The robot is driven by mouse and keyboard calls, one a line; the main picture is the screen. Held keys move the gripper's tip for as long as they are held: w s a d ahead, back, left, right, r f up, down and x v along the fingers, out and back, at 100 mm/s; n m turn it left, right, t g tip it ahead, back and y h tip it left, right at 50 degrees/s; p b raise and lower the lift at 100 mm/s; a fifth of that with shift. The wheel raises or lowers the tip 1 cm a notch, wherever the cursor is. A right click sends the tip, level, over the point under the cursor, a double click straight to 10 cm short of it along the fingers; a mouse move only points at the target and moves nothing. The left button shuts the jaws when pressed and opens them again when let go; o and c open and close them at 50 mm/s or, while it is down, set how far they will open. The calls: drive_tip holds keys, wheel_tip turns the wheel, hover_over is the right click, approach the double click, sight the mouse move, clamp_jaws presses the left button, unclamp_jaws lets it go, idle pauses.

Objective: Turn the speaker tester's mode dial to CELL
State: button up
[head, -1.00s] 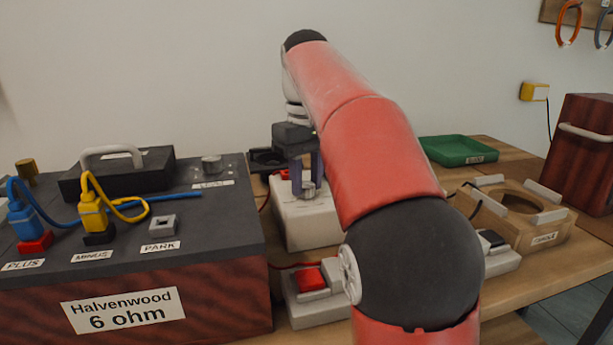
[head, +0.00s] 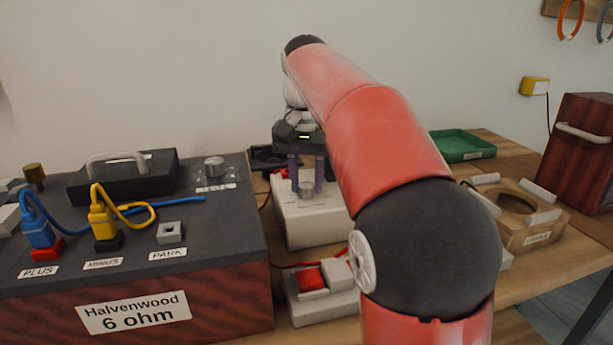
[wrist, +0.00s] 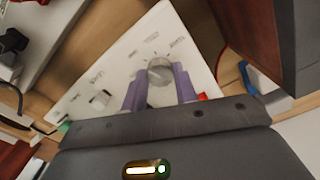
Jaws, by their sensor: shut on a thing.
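The speaker tester (head: 305,230) is a pale box on the bench with a silver mode dial (head: 306,189) on its top. The wrist view shows the dial (wrist: 159,72) with small printed labels around it, too small to read surely, so I cannot tell which mode it points at. My gripper (head: 306,181) points down at the tester. Its two purple fingers (wrist: 160,88) stand on either side of the dial and are shut on it. A red part of the tester (wrist: 202,97) shows beside one finger.
The dark-topped Halvenwood 6 ohm cabinet (head: 130,312) stands close at left, with blue (head: 37,232) and yellow (head: 101,218) plugs and their cables. A device with a red block (head: 311,278) sits in front of the tester. A green tray (head: 462,146) and wooden cradle (head: 532,228) are at right.

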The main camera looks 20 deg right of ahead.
sight(307, 185)
drive_tip(key=m, duration=0.4)
drive_tip(key=shift+m, duration=2.2)
drive_tip(key=shift+r, duration=0.1)
drive_tip(key=o, duration=1)
drive_tip(key=shift+r, duration=3.85)
